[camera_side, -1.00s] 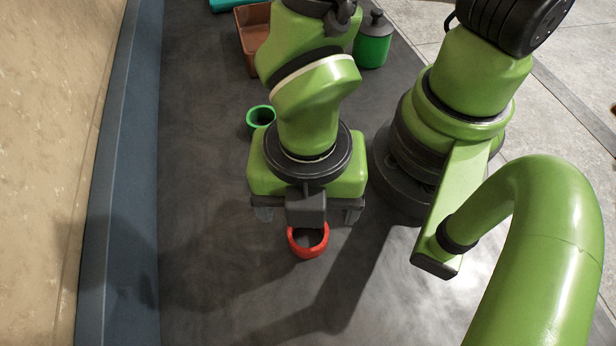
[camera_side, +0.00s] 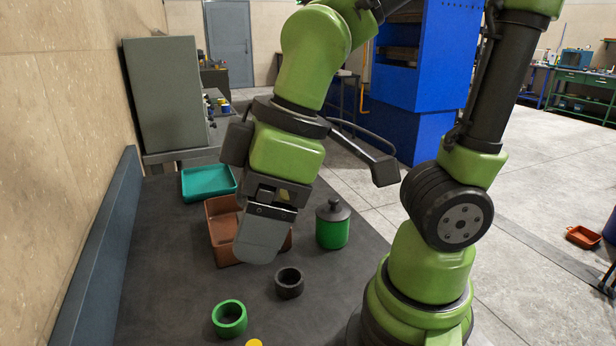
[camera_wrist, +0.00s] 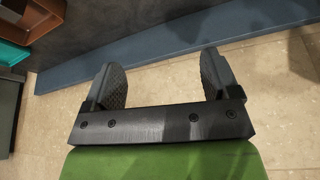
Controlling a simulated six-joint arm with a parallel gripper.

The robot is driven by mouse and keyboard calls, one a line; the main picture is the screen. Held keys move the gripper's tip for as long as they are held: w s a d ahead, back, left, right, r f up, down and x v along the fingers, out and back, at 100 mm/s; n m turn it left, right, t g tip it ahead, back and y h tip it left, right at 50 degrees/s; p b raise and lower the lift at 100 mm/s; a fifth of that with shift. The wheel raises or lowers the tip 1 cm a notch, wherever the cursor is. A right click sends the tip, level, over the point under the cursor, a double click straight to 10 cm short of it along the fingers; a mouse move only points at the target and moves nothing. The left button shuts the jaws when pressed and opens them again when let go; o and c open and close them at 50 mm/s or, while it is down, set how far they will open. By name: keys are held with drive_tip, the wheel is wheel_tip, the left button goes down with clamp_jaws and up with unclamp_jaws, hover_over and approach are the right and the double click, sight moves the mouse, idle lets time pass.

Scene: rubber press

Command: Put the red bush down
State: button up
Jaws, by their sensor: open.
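The red bush does not show in either current view. My gripper (camera_side: 262,238) hangs tilted in front of the brown tray in the side view, above the dark bench, and hides part of that tray. In the wrist view my gripper (camera_wrist: 161,72) has its two fingers spread apart, with nothing between them. Past the fingers the wrist view shows the blue edge strip and tan wall.
A black bush (camera_side: 289,283) and a green bush (camera_side: 229,320) stand on the bench. A yellow piece (camera_side: 254,343) is cut off at the bottom edge. The brown tray (camera_side: 217,232), teal tray (camera_side: 207,184) and green jar (camera_side: 332,230) stand farther back.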

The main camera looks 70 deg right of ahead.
drive_tip(key=s+d+r+m+t, duration=0.3)
drive_tip(key=d+r+m, duration=0.2)
drive_tip(key=m, duration=0.5)
drive_tip(key=shift+d+r+m+t+h, duration=0.3)
drive_tip(key=shift+d+m, duration=0.1)
drive_tip(key=shift+d, duration=0.4)
